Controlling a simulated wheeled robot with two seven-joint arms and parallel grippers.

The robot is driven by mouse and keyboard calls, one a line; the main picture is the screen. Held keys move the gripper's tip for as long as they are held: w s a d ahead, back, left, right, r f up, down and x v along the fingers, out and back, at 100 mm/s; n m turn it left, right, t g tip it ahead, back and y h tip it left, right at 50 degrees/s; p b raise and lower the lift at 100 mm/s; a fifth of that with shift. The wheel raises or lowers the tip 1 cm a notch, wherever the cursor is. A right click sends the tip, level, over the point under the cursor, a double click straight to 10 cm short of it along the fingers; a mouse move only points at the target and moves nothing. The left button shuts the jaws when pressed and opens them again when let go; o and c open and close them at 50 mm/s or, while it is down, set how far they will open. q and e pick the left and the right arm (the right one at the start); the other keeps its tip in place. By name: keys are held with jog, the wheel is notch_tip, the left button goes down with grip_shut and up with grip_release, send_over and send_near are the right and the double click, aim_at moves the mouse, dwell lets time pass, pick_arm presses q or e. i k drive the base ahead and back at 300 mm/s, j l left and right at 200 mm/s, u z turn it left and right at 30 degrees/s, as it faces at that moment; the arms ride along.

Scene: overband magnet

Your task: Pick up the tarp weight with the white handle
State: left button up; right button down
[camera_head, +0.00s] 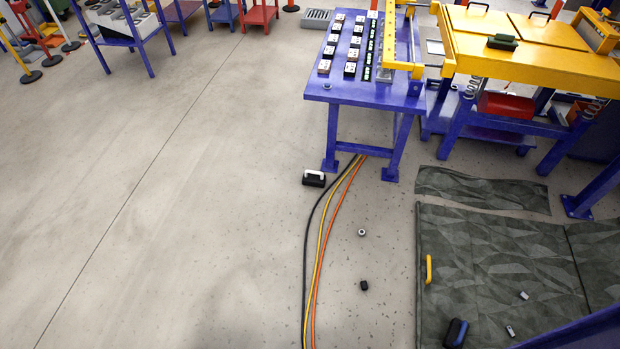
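A dark block with a white handle (314,179) stands on the concrete floor, left of the foot of the blue table and just left of the cables. It looks like the tarp weight with the white handle. A green-grey tarp (490,235) lies on the floor at the lower right, with a smaller strip of it (480,190) behind. A yellow handle-like piece (429,269) lies at the tarp's left edge. A dark blue and black block (456,333) lies on the tarp near the bottom edge. Neither of my grippers shows.
Black, yellow and orange cables (322,245) run along the floor from the blue table (318,92). A small grey piece (362,232) and a small black piece (364,285) lie right of them. A yellow-topped machine (530,62) stands at the right.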

aim_at(311, 177)
jog(key=i+z, duration=0.15)
jog(key=i, duration=0.85)
